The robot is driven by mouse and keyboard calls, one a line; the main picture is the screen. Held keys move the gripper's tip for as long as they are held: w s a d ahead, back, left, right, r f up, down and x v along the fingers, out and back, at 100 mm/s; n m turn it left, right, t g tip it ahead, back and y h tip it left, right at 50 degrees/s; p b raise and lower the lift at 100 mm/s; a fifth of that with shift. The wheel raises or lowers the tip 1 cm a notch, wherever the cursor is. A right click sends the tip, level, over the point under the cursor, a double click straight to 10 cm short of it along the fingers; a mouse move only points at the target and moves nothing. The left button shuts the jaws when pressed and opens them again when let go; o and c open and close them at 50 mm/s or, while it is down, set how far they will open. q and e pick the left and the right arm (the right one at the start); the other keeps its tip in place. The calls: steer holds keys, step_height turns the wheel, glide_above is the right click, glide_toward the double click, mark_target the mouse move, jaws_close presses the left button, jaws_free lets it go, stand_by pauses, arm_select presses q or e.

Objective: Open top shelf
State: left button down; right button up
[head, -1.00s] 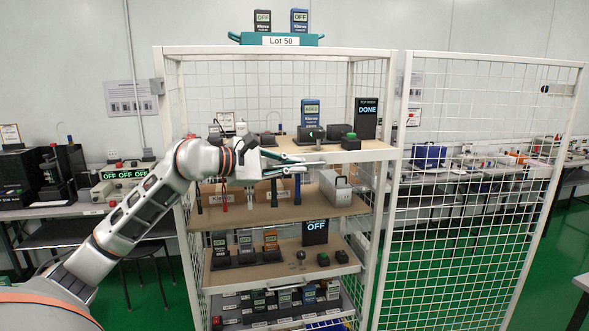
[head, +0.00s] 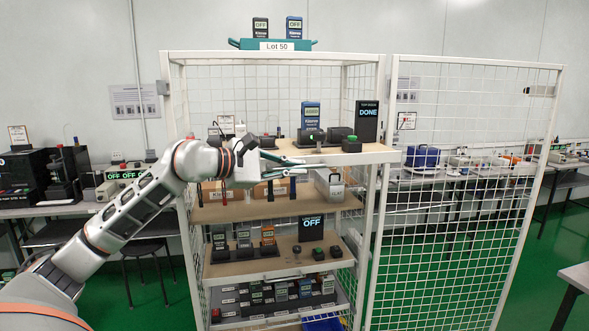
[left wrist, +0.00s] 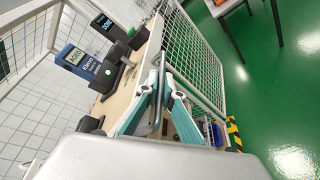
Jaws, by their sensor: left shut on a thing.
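The top shelf (head: 372,154) is a wooden board with a pale front edge in a white wire cage (head: 270,57). Its right front corner sticks out past the cage's right front post. My left gripper (head: 303,166) is at the shelf's front edge, with its teal fingers pointing right. In the left wrist view the fingers (left wrist: 163,70) are shut on a grey bar handle (left wrist: 157,95) in front of the shelf board (left wrist: 112,104). My left arm hides the left part of the shelf front. My right gripper is in neither view.
A blue tester (head: 310,116), a black DONE display (head: 367,121) and dark blocks stand on the top shelf. Lower shelves (head: 280,266) hold more testers. The mesh door (head: 460,190) stands open to the right. A teal Lot 50 tray (head: 246,44) sits on top of the cage.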

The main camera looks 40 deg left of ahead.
arm_select(q)
steer(key=c, duration=2.5)
jaws_free()
steer(key=shift+v, duration=6)
steer(key=shift+w, duration=0.1)
